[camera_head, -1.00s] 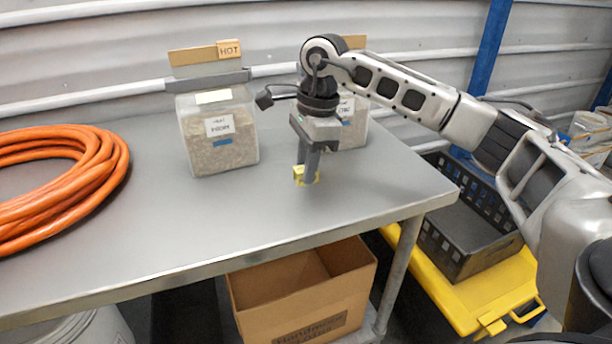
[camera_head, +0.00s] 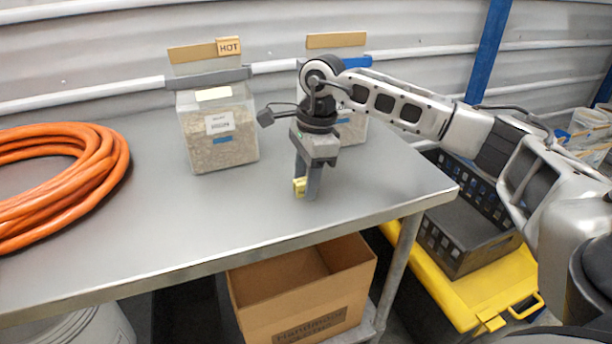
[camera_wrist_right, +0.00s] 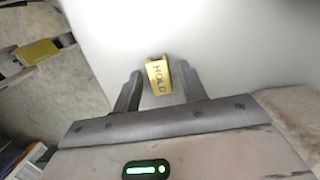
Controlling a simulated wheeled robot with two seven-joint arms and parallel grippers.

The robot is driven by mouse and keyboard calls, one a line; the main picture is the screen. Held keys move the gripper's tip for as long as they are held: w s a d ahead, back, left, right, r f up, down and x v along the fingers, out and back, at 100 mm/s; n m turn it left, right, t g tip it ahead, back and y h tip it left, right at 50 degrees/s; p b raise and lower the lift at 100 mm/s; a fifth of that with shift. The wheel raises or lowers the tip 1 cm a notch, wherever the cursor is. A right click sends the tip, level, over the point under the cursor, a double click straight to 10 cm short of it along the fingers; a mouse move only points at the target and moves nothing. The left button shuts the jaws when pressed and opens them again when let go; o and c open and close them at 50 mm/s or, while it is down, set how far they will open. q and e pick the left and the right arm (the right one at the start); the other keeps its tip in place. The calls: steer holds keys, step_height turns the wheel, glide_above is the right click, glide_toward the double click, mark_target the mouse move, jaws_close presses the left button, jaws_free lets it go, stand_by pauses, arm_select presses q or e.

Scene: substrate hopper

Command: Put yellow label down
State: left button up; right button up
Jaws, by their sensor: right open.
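The yellow label (camera_wrist_right: 158,75), marked HOLD, stands on the grey tabletop between the fingers of my right gripper (camera_wrist_right: 160,72) in the right wrist view. The fingers are open, with a gap to the label on the left side and little room on the right. In the head view the label (camera_head: 299,187) shows as a small yellow piece at the fingertips of the right gripper (camera_head: 306,192), low at the table surface, partly hidden by a finger. My left gripper is not in view.
A clear hopper (camera_head: 219,135) with a HOT tag (camera_head: 229,46) stands left of my right gripper. A second hopper (camera_head: 353,125) stands behind my arm. An orange hose coil (camera_head: 70,175) lies at the left. The table (camera_head: 200,225) is clear in front. A cardboard box (camera_head: 305,290) sits below.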

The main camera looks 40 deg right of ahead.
step_height(320, 180, up, 12)
steer(key=d, duration=0.1)
steer(key=shift+s+d+r, duration=0.15)
steer(key=shift+s+d, duration=0.05)
steer(key=shift+d, duration=0.15)
steer(key=shift+s, duration=0.1)
stand_by(0.4)
